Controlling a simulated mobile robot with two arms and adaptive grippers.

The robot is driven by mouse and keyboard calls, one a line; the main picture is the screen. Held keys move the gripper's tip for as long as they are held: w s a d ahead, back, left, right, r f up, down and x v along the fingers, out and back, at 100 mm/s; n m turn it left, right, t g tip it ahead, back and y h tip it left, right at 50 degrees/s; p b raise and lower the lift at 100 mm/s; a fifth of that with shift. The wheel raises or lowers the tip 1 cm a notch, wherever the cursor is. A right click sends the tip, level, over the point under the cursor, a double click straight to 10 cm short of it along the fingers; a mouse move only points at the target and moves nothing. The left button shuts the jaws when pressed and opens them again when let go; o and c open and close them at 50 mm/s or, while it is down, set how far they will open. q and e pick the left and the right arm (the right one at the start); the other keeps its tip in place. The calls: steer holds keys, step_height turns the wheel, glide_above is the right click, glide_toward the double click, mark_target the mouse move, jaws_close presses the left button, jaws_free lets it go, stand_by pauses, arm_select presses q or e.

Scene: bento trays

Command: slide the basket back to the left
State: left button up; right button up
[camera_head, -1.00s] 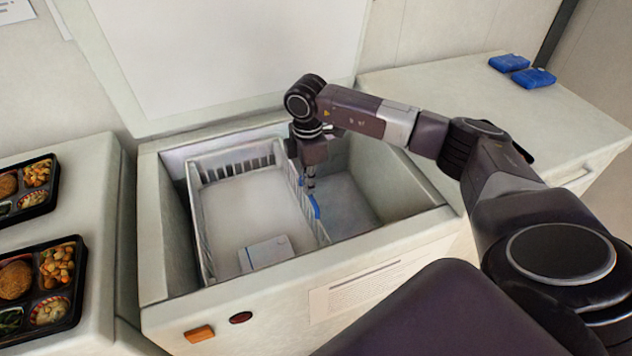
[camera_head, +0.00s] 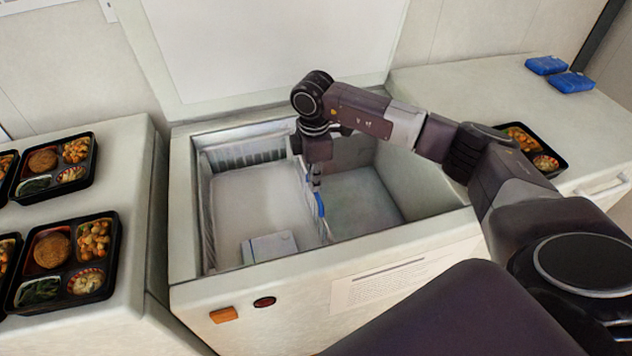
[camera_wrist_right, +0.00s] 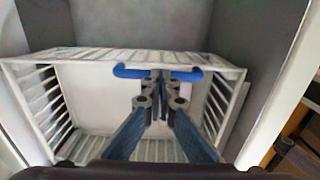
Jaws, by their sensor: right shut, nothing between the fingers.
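The white slatted basket (camera_head: 250,158) sits inside the open chest freezer (camera_head: 185,240), over on its left side. In the right wrist view the basket (camera_wrist_right: 100,58) lies beneath the gripper, with a blue handle (camera_wrist_right: 133,71) on its side wall. My right gripper (camera_head: 316,188) points down at the basket's right wall, beside the blue handle (camera_head: 320,204). In the right wrist view the right gripper (camera_wrist_right: 160,80) has its fingers together with nothing between them, close to the handle; contact cannot be told. My left gripper is not in view.
A white box (camera_head: 268,248) lies in the basket's front part. The freezer bottom right of the basket (camera_head: 365,205) is bare. Bento trays (camera_head: 62,262) stand on the left counter, another (camera_head: 535,148) on the right counter near blue packs (camera_head: 570,82).

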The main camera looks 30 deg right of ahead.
steer(key=o, duration=0.8)
steer(key=shift+a+f, duration=0.25)
steer(key=shift+f, duration=0.3)
steer(key=o, duration=0.4)
steer(key=shift+w+f, duration=0.15)
steer(key=shift+w, duration=0.1)
steer(key=o, duration=0.8)
steer(key=shift+r, duration=0.25)
steer(key=o, duration=0.6)
steer(key=shift+d, duration=0.15)
steer(key=shift+r, duration=0.1)
step_height(320, 180, up, 12)
